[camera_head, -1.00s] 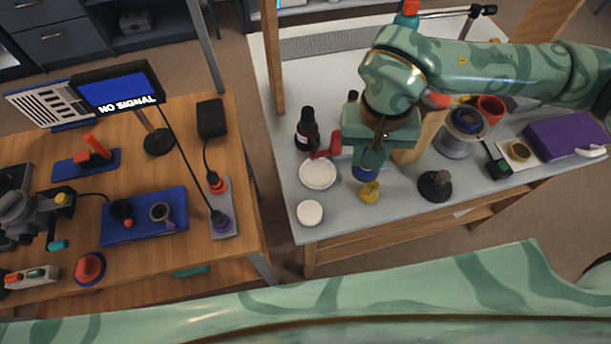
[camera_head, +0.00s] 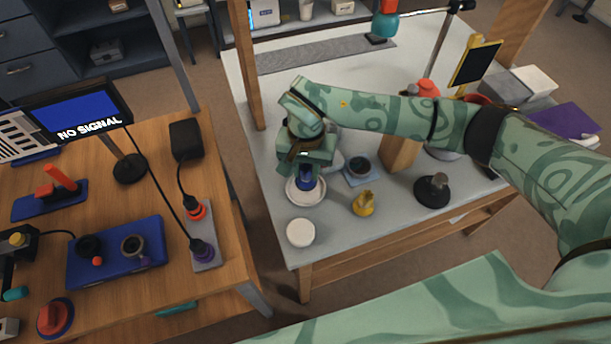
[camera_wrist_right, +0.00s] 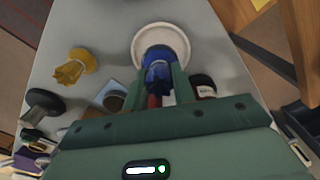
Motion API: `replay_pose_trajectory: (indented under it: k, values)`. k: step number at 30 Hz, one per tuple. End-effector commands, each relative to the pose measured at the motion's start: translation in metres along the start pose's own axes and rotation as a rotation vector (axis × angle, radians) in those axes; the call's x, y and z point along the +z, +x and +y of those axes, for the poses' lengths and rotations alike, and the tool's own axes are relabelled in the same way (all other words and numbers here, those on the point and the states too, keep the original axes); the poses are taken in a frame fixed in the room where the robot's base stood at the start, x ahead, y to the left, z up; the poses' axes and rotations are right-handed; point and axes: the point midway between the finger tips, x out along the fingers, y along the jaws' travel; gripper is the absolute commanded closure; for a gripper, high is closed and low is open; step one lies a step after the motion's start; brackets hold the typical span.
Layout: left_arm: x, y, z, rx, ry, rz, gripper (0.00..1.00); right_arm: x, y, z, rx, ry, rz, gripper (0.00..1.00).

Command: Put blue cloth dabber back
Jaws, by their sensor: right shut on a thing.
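The blue cloth dabber (camera_head: 306,182) is in the jaws of my right gripper (camera_head: 306,168), which is shut on it. It hangs cloth-end down over the round white dish (camera_head: 293,196). In the right wrist view, the blue dabber (camera_wrist_right: 158,70) shows between the two green fingers of the right gripper (camera_wrist_right: 162,82), with the white dish (camera_wrist_right: 175,32) beyond it. I cannot tell whether the cloth touches the dish. My left gripper is not in view.
A yellow dabber (camera_head: 363,203) stands right of the dish, and a white round lid (camera_head: 300,233) lies in front. A black-based piece (camera_head: 433,190) and a wooden block (camera_head: 399,152) are farther right. A dark bottle (camera_wrist_right: 203,86) is close to the fingers in the wrist view.

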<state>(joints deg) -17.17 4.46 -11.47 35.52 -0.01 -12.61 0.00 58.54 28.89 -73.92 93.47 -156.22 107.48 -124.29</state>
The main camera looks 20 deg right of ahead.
Motion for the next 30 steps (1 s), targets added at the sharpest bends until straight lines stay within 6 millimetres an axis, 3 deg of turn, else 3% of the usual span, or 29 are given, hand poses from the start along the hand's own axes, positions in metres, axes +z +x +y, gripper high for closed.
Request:
replay_pose_trajectory:
  k: [6,18,19,21,30]
  values:
    - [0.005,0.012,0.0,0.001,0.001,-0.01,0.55,-0.001,0.034,-0.001,0.002,0.0,-0.005,0.95]
    - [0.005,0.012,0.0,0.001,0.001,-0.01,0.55,-0.002,0.037,-0.001,0.002,-0.001,0.0,0.95]
    - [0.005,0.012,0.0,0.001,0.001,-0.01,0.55,-0.002,0.037,-0.001,0.002,-0.001,0.0,0.69]
    - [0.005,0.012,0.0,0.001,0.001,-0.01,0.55,-0.002,0.037,-0.001,0.001,-0.001,0.0,0.52]
    - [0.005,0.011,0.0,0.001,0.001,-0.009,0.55,-0.002,0.035,-0.001,0.001,-0.001,0.0,0.52]
